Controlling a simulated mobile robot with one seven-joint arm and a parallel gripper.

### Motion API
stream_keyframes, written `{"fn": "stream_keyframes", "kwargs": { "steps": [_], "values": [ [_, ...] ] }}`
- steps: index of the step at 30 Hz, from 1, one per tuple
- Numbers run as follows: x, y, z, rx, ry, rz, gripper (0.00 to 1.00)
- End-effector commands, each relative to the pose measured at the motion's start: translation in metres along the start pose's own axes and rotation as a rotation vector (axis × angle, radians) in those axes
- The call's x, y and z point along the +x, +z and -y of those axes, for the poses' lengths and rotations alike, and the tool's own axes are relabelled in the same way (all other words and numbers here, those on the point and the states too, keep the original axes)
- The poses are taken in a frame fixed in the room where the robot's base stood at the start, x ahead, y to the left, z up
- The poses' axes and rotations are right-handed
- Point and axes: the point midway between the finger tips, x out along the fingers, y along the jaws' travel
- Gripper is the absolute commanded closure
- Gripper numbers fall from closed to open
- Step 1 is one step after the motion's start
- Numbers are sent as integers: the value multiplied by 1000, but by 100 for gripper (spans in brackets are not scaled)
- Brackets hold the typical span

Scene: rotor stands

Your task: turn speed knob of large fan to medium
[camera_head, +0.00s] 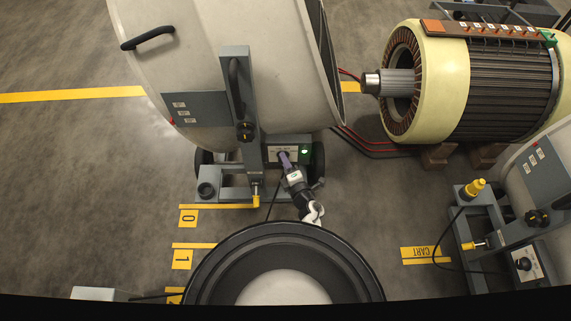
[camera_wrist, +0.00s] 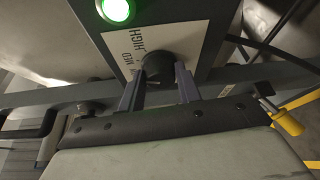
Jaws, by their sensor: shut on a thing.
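The large fan (camera_head: 210,60) is a big pale drum on a grey wheeled stand. Its control panel (camera_head: 270,150) sits low at the front, with a lit green lamp (camera_head: 304,152). In the wrist view, the dark round speed knob (camera_wrist: 157,66) sits on a white label plate (camera_wrist: 125,50) marked HIGH and MED. My gripper (camera_head: 284,158) reaches the panel from the front. In the wrist view, the fingers of my gripper (camera_wrist: 161,74) are shut on the knob, one on each side. I cannot tell which mark the knob points to. The fingers hide the lower label.
A smaller unit with its own knob (camera_head: 523,263) stands at right, beside a yellow-capped post (camera_head: 474,187). A cream rotor machine (camera_head: 450,80) rests on wooden blocks at upper right. Cables (camera_head: 365,140) run behind the fan. Open floor (camera_head: 80,190) lies to the left.

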Motion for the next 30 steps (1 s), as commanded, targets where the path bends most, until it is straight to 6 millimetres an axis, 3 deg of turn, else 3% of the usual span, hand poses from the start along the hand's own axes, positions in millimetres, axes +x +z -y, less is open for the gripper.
{"fn": "stream_keyframes", "kwargs": {
  "steps": [18,19,23,30],
  "values": [
    [1,1,-1,34,16,1,89],
    [1,1,-1,34,15,1,62],
    [1,0,-1,34,15,1,45],
    [0,0,0,34,14,0,45]
  ]
}}
